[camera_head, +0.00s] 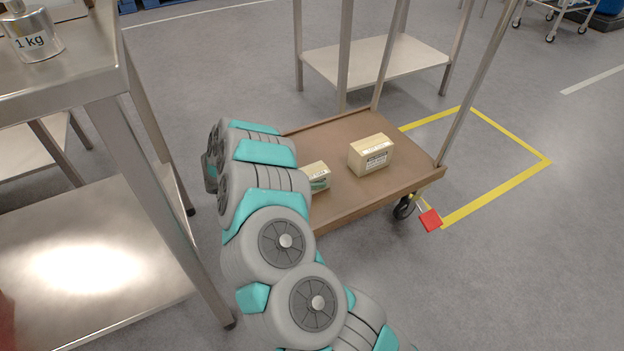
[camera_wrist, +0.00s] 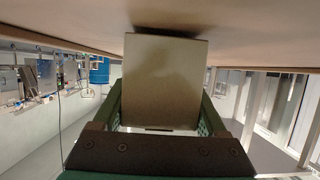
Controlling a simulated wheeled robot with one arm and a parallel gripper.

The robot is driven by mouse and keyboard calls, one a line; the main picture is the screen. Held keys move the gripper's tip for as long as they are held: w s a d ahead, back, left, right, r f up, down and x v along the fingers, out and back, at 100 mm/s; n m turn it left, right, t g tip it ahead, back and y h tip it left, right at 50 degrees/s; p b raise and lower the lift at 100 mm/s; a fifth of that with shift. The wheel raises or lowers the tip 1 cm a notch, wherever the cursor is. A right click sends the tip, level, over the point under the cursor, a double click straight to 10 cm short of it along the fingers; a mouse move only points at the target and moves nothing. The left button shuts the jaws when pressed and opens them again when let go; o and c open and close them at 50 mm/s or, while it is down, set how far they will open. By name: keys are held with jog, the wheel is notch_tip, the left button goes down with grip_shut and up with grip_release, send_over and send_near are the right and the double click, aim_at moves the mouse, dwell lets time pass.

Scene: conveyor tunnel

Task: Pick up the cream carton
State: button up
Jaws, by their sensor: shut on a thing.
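A small cream carton (camera_head: 316,170) with a label on top is on the brown cart deck (camera_head: 340,208), partly hidden by my arm. A green finger of my gripper (camera_head: 319,185) shows against its near side. In the wrist view, which is upside down, the carton (camera_wrist: 162,82) fills the space between the two fingers of my gripper (camera_wrist: 161,118), which is shut on it. Its base end is at or very near the deck (camera_wrist: 250,25); I cannot tell whether there is a gap.
A larger cream box (camera_head: 371,156) with a printed label stands on the deck just right of the held carton. Cart posts (camera_head: 461,85) rise at the right. A steel table (camera_head: 60,75) with a 1 kg weight (camera_head: 32,38) stands at the left. Open floor lies at the right.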

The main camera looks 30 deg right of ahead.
aim_at(317, 170)
jog(key=shift+r, duration=0.8)
jog(key=shift+s+d+r, duration=0.1)
jog(key=shift+d+r, duration=0.05)
jog(key=shift+r, duration=0.25)
jog(key=shift+s+d+r, duration=0.1)
jog(key=shift+r, duration=0.3)
jog(key=s+d, duration=0.3)
jog(key=s+d+r, duration=0.1)
jog(key=s+d, duration=0.6)
jog(key=s, duration=0.1)
jog(key=shift+d+r, duration=0.15)
jog(key=shift+d, duration=0.2)
jog(key=o, duration=1)
grip_shut()
